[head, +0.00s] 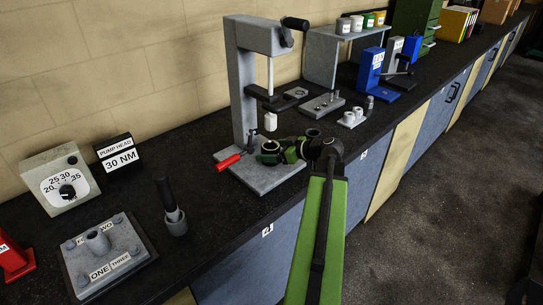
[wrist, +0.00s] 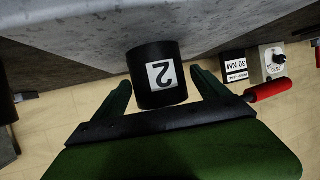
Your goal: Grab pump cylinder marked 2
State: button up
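The pump cylinder marked 2 (wrist: 158,82) is a short black cylinder with a white label, upside down in the wrist view. It stands on the grey base plate (head: 262,181) of the press. In the head view it shows as a dark ring (head: 269,146) partly covered by my gripper (head: 277,154). In the wrist view my gripper (wrist: 161,82) is open, with one green finger on each side of the cylinder. Thin gaps appear between the fingers and its wall. Its far side is hidden.
The grey press column (head: 242,90) stands just behind, with a red handle (head: 229,162) at the left of its base. A small stand with white parts (head: 353,117) is to the right. A black upright tool (head: 169,203) and the torque block (head: 104,253) are at left.

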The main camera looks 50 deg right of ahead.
grip_shut()
dwell(0.3)
jog(key=shift+r, duration=0.15)
jog(key=shift+r+p, duration=0.65)
jog(key=shift+p, duration=0.15)
notch_tip(320, 180, up, 3)
jog(key=p, duration=0.3)
jog(key=s+d+r+p, duration=0.6)
jog(key=s, duration=0.3)
jog(key=shift+s+d+r, duration=0.25)
jog(key=shift+s, duration=0.1)
